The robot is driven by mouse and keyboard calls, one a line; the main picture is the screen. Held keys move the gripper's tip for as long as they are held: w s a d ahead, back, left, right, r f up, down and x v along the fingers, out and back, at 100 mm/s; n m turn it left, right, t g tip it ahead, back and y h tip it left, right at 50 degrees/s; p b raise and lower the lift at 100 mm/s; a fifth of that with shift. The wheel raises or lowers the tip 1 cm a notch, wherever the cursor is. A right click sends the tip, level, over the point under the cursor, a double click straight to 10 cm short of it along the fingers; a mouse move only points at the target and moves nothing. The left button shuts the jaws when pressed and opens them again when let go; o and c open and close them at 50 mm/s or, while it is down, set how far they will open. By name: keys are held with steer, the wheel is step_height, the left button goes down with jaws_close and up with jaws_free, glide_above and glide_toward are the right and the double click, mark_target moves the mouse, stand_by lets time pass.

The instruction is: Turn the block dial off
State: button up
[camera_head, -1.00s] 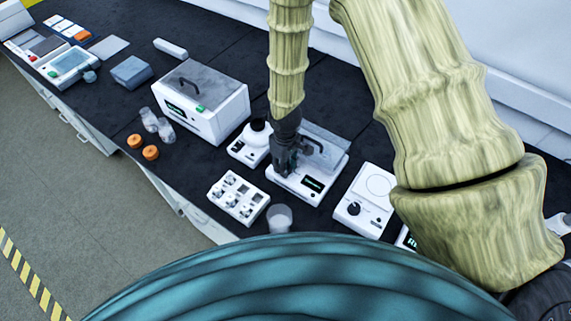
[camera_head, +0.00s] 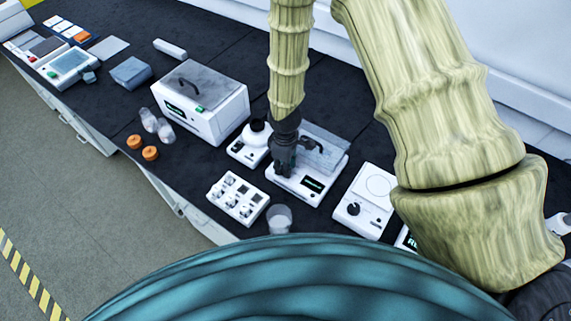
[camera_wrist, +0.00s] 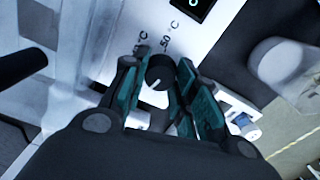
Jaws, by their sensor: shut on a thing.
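The block dial (camera_wrist: 160,73) is a round black knob with a white pointer line, on the white front of the heating block unit (camera_head: 327,187). In the wrist view the line slants toward the lower left, and temperature labels with "°C" are printed beyond the knob. My gripper (camera_wrist: 163,64) is shut on the dial, one finger on each side. In the head view my gripper (camera_head: 284,170) reaches down onto the unit's left front and hides the dial there. The unit has a clear lid with a dark handle and a green-lit display (camera_head: 313,184).
A white device with a black knob (camera_head: 354,209) stands to the right. A round-topped device (camera_head: 249,145) is close on the left. A vial rack (camera_head: 238,199) and a clear beaker (camera_head: 279,218) stand in front. A larger lidded box (camera_head: 205,110) is farther left.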

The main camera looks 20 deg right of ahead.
steer(key=shift+w+r, duration=0.1)
steer(key=shift+w, duration=0.05)
steer(key=shift+c, duration=0.2)
steer(key=o, duration=1.1)
steer(key=shift+c, duration=0.2)
step_height(320, 180, up, 12)
steer(key=shift+d, duration=0.1)
